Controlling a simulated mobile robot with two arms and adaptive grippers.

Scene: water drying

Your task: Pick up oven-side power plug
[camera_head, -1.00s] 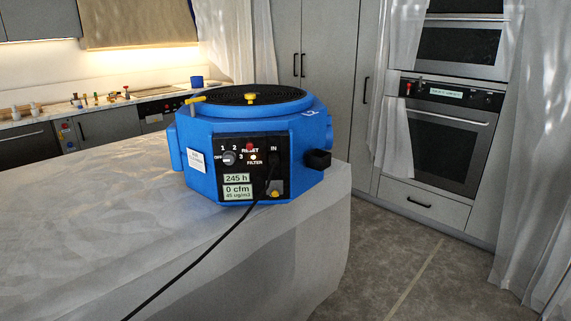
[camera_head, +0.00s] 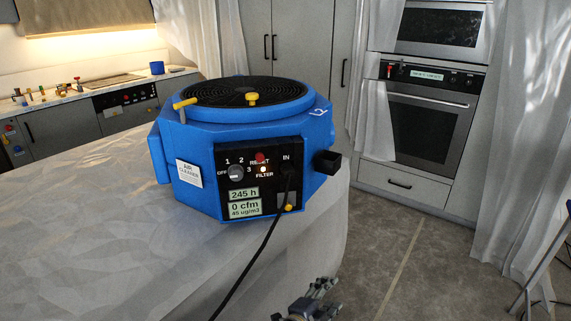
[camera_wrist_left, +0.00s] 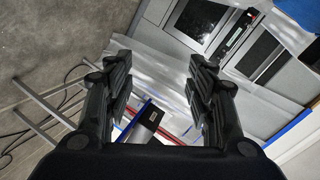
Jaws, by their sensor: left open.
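The blue air cleaner (camera_head: 200,140) stands on the pale draped table. A black plug (camera_head: 288,175) sits at the socket marked IN on its front panel, with a black cable (camera_head: 250,265) hanging down from there. I cannot make out a loose plug beside the oven (camera_head: 425,120). My left gripper (camera_head: 318,293) is at the bottom edge of the head view, below and right of the cleaner. In the left wrist view my left gripper (camera_wrist_left: 160,80) is open and empty, and no plug shows between its fingers. My right gripper is not in view.
The draped table (camera_head: 80,220) fills the left. Bare floor (camera_head: 400,255) lies between it and the oven cabinets. Translucent curtains (camera_head: 525,120) hang at the right. Metal legs (camera_head: 545,265) stand at the right edge. Cables (camera_wrist_left: 20,145) lie on the floor at left in the wrist view.

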